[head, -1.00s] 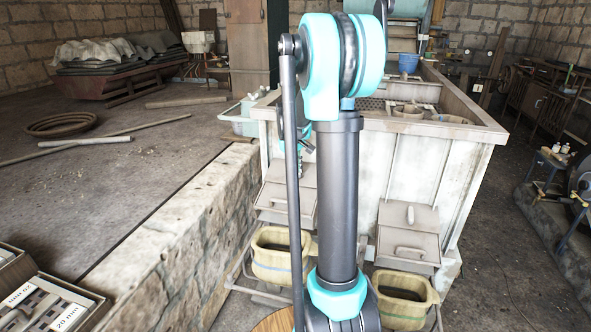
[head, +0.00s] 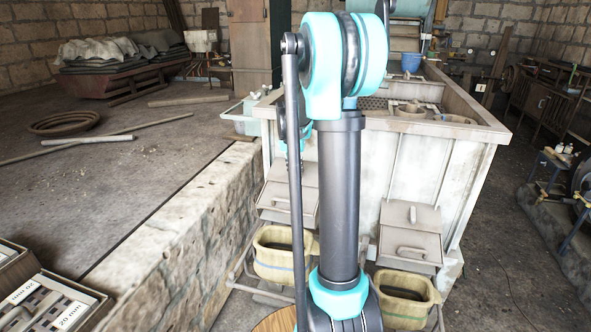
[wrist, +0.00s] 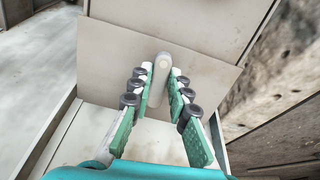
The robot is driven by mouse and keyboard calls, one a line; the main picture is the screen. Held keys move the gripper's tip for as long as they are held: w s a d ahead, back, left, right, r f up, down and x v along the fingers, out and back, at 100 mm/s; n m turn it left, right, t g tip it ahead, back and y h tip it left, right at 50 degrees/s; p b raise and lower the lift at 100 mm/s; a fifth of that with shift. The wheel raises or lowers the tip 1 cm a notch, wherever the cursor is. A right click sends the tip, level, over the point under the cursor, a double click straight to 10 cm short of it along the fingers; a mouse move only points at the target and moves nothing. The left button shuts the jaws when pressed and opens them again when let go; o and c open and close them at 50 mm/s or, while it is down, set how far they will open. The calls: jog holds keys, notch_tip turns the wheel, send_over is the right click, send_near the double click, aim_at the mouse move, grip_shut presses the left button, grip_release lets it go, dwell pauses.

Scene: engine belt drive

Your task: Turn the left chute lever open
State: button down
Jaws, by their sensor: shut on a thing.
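In the wrist view my gripper (wrist: 161,73) has its green-padded fingers on both sides of a grey, round-ended lever (wrist: 157,86), shut on it. The lever stands out from a flat beige plate (wrist: 205,85). In the head view the left chute (head: 291,190) is a beige box on the front of the white tank, above a yellow bucket (head: 272,262). My arm hides part of this chute, its lever and most of my gripper there.
The right chute (head: 411,226) hangs on the same tank (head: 470,180), above a second yellow bucket (head: 402,312). A stone ledge (head: 190,225) runs along the left. A rough wall (wrist: 285,70) lies close on the right in the wrist view.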

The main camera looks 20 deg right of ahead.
jog(key=shift+m, duration=0.5)
jog(key=c, duration=1.4)
grip_release()
jog(key=shift+c, duration=0.2)
jog(key=shift+r, duration=0.1)
jog(key=v, duration=1.1)
jog(key=shift+r, duration=0.35)
jog(key=shift+s+a, duration=0.1)
jog(key=shift+a, duration=0.05)
